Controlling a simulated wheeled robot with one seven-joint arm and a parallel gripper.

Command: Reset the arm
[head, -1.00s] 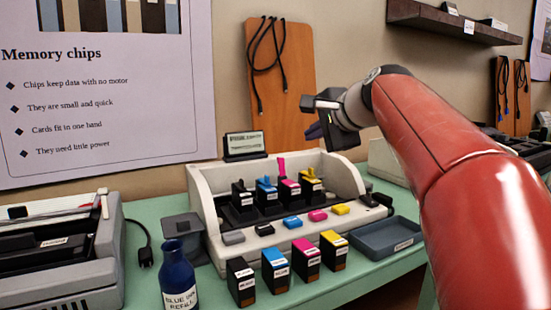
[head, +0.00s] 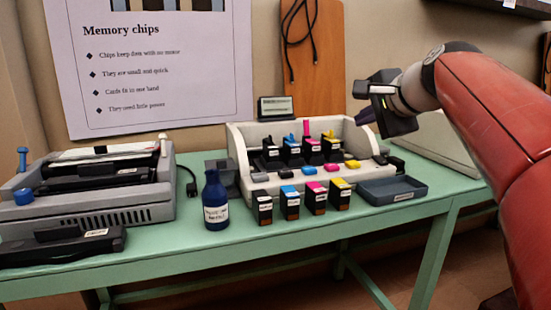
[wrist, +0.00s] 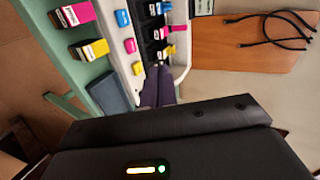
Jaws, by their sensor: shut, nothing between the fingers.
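My red arm (head: 492,110) reaches in from the right of the head view, raised above the green table. My gripper (head: 362,116) is at its end, beside the board and above the right end of the white printer (head: 240,150). Its dark fingers are together and hold nothing. In the wrist view the closed gripper (wrist: 158,88) points toward the printer, which appears turned sideways there. The fingers look clear of the printer and cartridges.
The green table (head: 150,250) carries a grey machine (head: 150,205), a blue bottle (head: 215,205), several ink cartridges (head: 289,203) and a dark tray (head: 395,190). A wooden board with cables (head: 325,60) stands behind. Space above the table's front is clear.

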